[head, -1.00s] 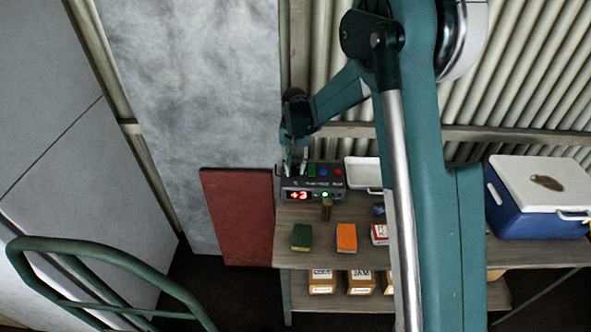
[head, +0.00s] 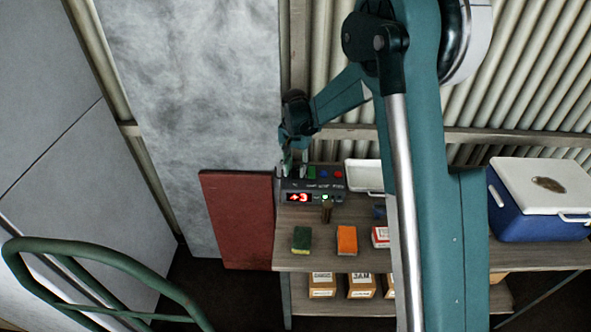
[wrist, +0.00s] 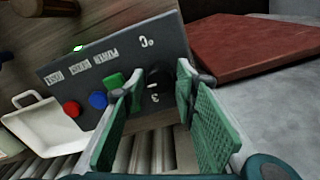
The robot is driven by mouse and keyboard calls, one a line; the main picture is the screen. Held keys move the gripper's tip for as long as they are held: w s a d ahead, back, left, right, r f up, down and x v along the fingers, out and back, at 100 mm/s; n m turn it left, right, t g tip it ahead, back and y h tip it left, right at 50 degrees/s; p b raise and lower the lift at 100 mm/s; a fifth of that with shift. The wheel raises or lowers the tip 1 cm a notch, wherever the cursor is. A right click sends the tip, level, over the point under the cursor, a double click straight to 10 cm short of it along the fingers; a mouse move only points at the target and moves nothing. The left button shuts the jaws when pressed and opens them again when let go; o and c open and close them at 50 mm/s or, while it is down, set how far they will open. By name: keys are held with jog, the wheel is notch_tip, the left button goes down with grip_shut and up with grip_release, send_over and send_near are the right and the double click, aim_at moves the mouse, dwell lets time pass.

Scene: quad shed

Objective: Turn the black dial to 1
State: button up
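A dark control box (head: 312,185) stands on the shelf's left end, its front red display reading a 3 with a sign before it, beside a small green light. The black dial (wrist: 160,76) is on the box's top panel in the wrist view, partly hidden by a finger; its pointer direction is unclear. A white mark like a 3 is printed next to it. My gripper (wrist: 160,78) is over the panel with its green-padded fingers apart, one on each side of the dial. I cannot tell whether they touch it. In the head view my gripper (head: 293,168) hides the dial.
Green (wrist: 114,80), blue (wrist: 97,99) and red (wrist: 72,109) buttons sit beside the dial. A white tray (head: 362,174) is right of the box, a red board (head: 238,220) left. A sponge (head: 301,240) and an orange block (head: 346,240) lie in front. A corrugated wall is behind.

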aim_at(295, 170)
jog(key=shift+o, duration=1)
notch_tip(295, 170, up, 12)
dwell(0.5)
jog(key=shift+s+r, duration=0.1)
